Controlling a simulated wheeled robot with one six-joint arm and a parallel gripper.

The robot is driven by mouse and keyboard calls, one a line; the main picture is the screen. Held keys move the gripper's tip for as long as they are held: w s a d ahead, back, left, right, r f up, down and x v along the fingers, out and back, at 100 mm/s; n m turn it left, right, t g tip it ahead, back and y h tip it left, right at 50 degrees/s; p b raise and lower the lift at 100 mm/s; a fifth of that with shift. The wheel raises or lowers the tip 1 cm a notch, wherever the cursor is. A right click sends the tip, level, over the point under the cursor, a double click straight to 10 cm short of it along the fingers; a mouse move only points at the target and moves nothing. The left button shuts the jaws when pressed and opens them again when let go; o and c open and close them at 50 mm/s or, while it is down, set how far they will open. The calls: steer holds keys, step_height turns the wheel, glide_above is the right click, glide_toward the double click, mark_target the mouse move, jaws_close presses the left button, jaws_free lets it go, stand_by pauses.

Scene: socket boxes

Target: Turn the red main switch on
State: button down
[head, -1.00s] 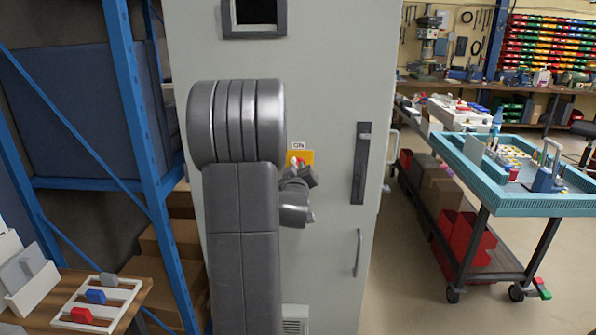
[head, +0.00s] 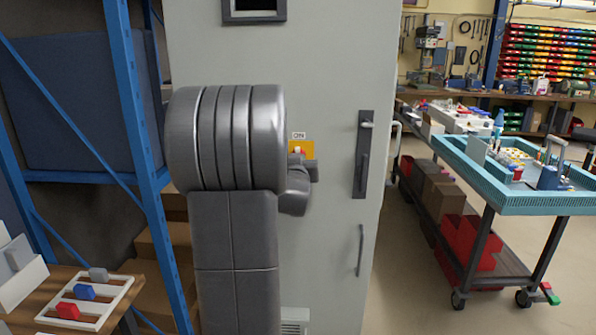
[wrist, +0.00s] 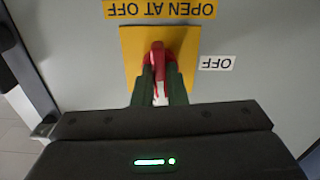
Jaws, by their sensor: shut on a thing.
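The red main switch (wrist: 157,60) sits on a yellow plate (wrist: 190,45) on the grey cabinet. In the wrist view its handle runs down the picture from the plate's middle, with a white mark between my fingers. My gripper (wrist: 161,92) is shut on the handle, one finger on each side. The ON label (head: 298,135) is above the yellow plate in the head view. The OFF label (wrist: 216,63) is right of the plate in the upside-down wrist view. In the head view my gripper (head: 302,165) hides much of the switch.
The cabinet door (head: 335,60) has a black handle (head: 362,155) to the right of the switch. A blue shelf rack (head: 130,100) stands close on the left. A turquoise-topped cart (head: 520,200) stands to the right, with free floor between it and the cabinet.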

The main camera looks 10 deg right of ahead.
steer(key=shift+m+b, duration=0.45)
steer(key=shift+m, duration=0.15)
steer(key=c, duration=1.5)
jaws_free()
steer(key=shift+o, duration=0.2)
steer(key=b+v, duration=0.1)
steer(key=v, duration=1.2)
steer(key=shift+s, duration=0.4)
steer(key=shift+a, duration=0.1)
steer(key=p+x, duration=0.1)
steer(key=x, duration=1.2)
steer(key=shift+w, duration=0.4)
steer(key=shift+s, duration=0.1)
